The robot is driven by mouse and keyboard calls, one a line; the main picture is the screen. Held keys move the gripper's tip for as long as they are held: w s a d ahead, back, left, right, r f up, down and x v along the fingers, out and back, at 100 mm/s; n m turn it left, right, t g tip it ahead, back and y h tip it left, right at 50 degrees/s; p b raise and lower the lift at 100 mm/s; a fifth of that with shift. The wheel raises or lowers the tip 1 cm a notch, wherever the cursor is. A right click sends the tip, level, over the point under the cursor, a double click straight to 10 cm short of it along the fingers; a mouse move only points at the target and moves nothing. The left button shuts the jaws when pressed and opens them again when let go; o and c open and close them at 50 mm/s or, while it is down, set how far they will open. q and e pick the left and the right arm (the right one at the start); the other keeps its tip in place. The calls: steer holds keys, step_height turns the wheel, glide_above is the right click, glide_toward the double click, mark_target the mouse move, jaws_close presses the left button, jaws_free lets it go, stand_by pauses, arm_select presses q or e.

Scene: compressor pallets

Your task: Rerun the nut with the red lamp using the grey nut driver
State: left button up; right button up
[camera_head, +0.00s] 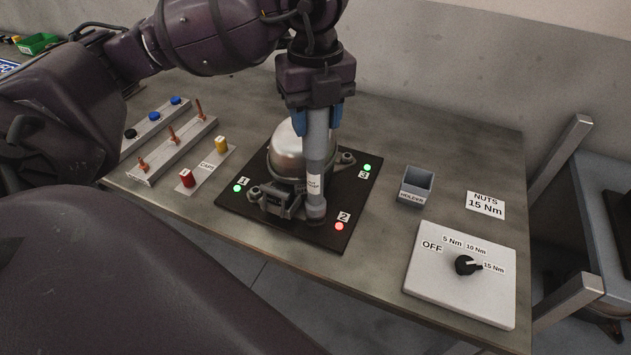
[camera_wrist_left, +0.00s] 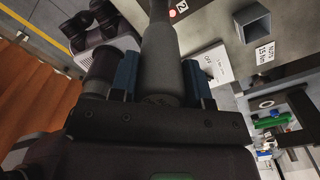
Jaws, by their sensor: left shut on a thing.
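My left gripper (camera_head: 317,118) is shut on the grey nut driver (camera_head: 318,150), which it holds upright. The driver also shows between the blue fingers in the left wrist view (camera_wrist_left: 160,50). The driver's lower end is at the front right foot of the compressor (camera_head: 287,152), beside lamp 2; it hides any nut there. The lamp at label 2 is red (camera_head: 339,226). The lamps at label 1 (camera_head: 237,188) and label 3 (camera_head: 367,167) are green. The compressor stands on a black plate (camera_head: 290,235). My right gripper is not in view.
A selector box (camera_head: 425,277) has its knob (camera_head: 466,265) turned toward 15 Nm. A sign (camera_head: 486,204) reads NUTS 15 Nm. An empty grey holder (camera_head: 416,184) stands right of the plate. Racks with copper pieces (camera_head: 172,135) and red and yellow caps (camera_head: 187,178) lie left.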

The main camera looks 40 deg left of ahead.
arm_select(q)
steer(key=shift+f, duration=0.6)
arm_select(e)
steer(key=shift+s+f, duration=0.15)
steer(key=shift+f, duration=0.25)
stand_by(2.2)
arm_select(q)
steer(key=shift+r, duration=0.1)
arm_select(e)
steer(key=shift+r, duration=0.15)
arm_select(q)
steer(key=shift+r+p, duration=1.3)
steer(key=shift+r, duration=1.25)
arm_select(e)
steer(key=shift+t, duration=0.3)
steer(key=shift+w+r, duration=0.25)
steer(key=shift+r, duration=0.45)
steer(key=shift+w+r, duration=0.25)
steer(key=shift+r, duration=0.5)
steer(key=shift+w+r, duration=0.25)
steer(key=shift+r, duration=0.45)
